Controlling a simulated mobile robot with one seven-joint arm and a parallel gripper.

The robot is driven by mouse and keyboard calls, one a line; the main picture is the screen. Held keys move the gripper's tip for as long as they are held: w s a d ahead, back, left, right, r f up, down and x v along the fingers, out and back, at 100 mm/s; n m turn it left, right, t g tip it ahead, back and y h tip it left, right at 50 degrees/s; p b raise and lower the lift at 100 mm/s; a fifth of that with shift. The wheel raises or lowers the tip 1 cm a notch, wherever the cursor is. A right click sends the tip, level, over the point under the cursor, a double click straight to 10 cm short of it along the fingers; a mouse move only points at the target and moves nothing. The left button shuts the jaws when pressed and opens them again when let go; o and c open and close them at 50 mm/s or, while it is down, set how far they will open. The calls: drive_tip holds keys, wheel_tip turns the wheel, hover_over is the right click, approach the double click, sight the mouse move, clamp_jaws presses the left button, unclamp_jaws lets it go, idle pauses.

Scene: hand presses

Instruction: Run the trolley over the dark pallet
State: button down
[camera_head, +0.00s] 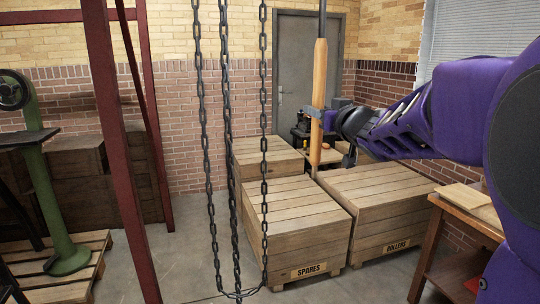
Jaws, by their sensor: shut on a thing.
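My gripper (327,115) is shut on an upright pole (319,75) in the middle right of the view. The pole has a wooden shaft and a dark upper end that runs out past the top edge. Long dark chains (225,120) hang from above, left of the pole and apart from it. The trolley is not in view. A slatted wooden pallet (92,262) lies on the floor at the lower left under a green hand press (55,200); I cannot tell whether it is the dark pallet.
Red steel posts (108,130) stand left of the chains. Crates marked SPARES (295,225) and ROLLERS (375,205) stand below the pole. Dark wooden boxes (75,165) are at the back left. A workbench (475,215) is at right. Floor shows between posts and crates.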

drive_tip(key=shift+d, duration=0.2)
drive_tip(key=shift+w+d+p, duration=0.2)
drive_tip(key=shift+d+p, duration=0.1)
drive_tip(key=shift+d, duration=0.2)
drive_tip(key=shift+w+d+p, duration=0.15)
drive_tip(key=shift+d+p, duration=0.15)
drive_tip(key=shift+d, duration=0.15)
drive_tip(key=shift+a, duration=0.15)
